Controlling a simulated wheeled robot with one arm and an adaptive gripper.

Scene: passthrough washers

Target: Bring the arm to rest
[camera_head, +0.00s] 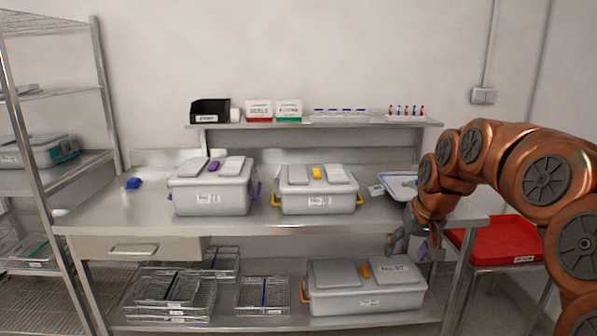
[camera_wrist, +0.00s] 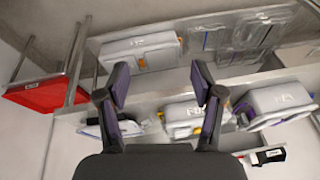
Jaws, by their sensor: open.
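My arm (camera_head: 500,160) is copper-coloured and reaches in from the right edge in the head view, bent over and down. My gripper (camera_head: 408,248) hangs in front of the bench's right front corner, pointing down. In the wrist view my gripper (camera_wrist: 162,88) has its two dark fingers spread wide apart. It is open, with nothing between the fingers. It appears apart from the boxes.
The steel bench (camera_head: 140,222) holds two grey boxes, one with purple (camera_head: 212,190) and one with yellow (camera_head: 316,195) parts. An orange-clipped box (camera_head: 365,295) and wire baskets (camera_head: 170,295) sit below. A red tray (camera_head: 505,240) stands right; a wire rack (camera_head: 103,80) stands left.

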